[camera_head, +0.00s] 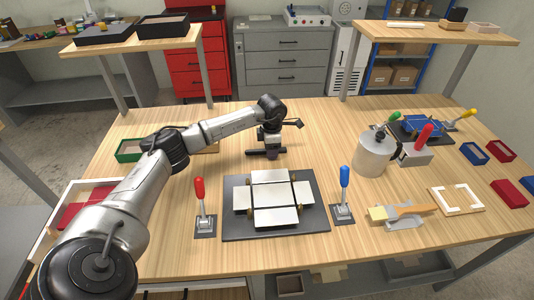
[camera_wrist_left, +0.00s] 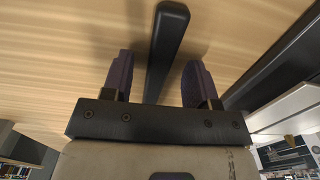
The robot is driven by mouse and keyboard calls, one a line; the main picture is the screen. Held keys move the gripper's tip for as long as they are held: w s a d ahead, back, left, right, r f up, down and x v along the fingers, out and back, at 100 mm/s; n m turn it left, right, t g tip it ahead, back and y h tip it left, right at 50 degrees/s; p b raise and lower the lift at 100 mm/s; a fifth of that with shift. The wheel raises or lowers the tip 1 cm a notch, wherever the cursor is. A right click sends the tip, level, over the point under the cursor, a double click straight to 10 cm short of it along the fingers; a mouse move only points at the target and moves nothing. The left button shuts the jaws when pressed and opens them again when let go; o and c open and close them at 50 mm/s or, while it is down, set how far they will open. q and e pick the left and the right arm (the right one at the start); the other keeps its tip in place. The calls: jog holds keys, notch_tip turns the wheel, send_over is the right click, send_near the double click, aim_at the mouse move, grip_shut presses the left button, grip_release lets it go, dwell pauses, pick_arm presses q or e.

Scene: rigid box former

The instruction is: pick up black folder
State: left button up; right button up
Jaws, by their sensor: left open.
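The black folder is a long dark bar with a rounded end. In the left wrist view the black folder (camera_wrist_left: 170,30) runs lengthwise between my two dark purple fingers, with a gap on each side. My left gripper (camera_wrist_left: 159,64) is open and points at the wooden tabletop. In the head view my left gripper (camera_head: 270,143) is low over the back middle of the table, and the black folder (camera_head: 261,154) shows just below it. The gripper partly hides the folder. My right gripper is not in view.
A dark board with white panels (camera_head: 273,190) lies in front, between a red-handled lever (camera_head: 200,200) and a blue-handled lever (camera_head: 344,190). A metal pot (camera_head: 373,158) stands to the right. A green tray (camera_head: 130,150) is partly behind my left arm. Tabletop around the folder is clear.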

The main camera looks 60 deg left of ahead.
pick_arm(q)
grip_shut()
dwell(0.5)
jog(key=shift+r, duration=0.1)
jog(key=shift+r, duration=0.45)
notch_tip(320, 180, up, 4)
jog(key=shift+f+p, duration=0.15)
jog(key=shift+p, duration=0.65)
jog(key=w+d+r+p, duration=0.2)
jog(key=w+d+r, duration=0.3)
jog(key=d, duration=0.5)
jog(key=shift+d+r, duration=0.25)
jog(key=shift+r, duration=0.4)
jog(key=shift+f, duration=0.1)
